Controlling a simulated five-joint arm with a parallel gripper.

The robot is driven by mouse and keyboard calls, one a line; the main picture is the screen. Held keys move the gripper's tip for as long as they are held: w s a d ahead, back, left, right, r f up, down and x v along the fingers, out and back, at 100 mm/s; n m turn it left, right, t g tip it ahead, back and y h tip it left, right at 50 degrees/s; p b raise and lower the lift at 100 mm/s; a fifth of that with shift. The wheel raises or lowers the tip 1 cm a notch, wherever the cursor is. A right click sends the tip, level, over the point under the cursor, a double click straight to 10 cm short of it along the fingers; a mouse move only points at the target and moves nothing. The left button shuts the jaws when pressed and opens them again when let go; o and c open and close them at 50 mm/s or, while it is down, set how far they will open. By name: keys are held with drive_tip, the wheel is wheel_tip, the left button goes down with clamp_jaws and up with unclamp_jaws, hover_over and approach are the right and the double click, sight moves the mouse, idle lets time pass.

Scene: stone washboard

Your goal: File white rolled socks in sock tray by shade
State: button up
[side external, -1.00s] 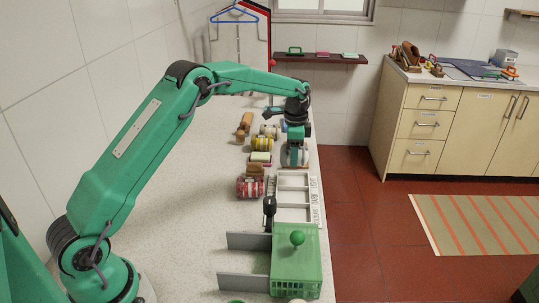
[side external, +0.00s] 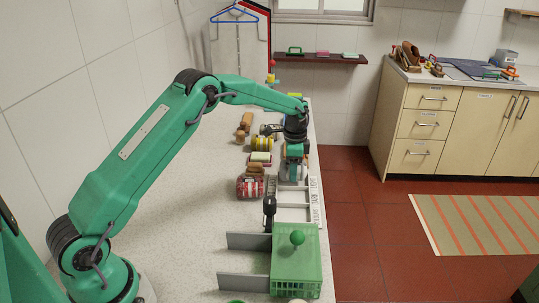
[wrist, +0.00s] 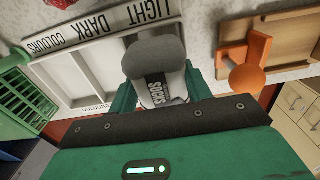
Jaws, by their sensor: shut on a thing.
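My gripper (wrist: 163,88) is shut on a rolled sock bundle (wrist: 154,60), grey on top with a paler body and a band reading SOCKS. The white sock tray (wrist: 72,72) lies to its left in the wrist view, with labels LIGHT, DARK and COLOURS along one edge. The bundle overlaps the tray's LIGHT end; I cannot tell its height above the floor of the compartment. In the side view my gripper (side external: 293,172) is at the far end of the tray (side external: 308,222) and mostly hides the bundle. The compartments that show look empty.
A green basket (side external: 297,268) with a ball knob stands at the tray's near end. Left of the tray are a red striped roll (side external: 250,187), a brown brush (side external: 255,169) and a yellow roll (side external: 262,144). An orange knobbed thing (wrist: 250,62) is right of my gripper in the wrist view.

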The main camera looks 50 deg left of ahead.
drive_tip(key=o, duration=0.9)
drive_tip(key=shift+r, duration=0.15)
wheel_tip(320, 180, up, 7)
drive_tip(key=shift+r, duration=0.25)
drive_tip(key=shift+r, duration=0.1)
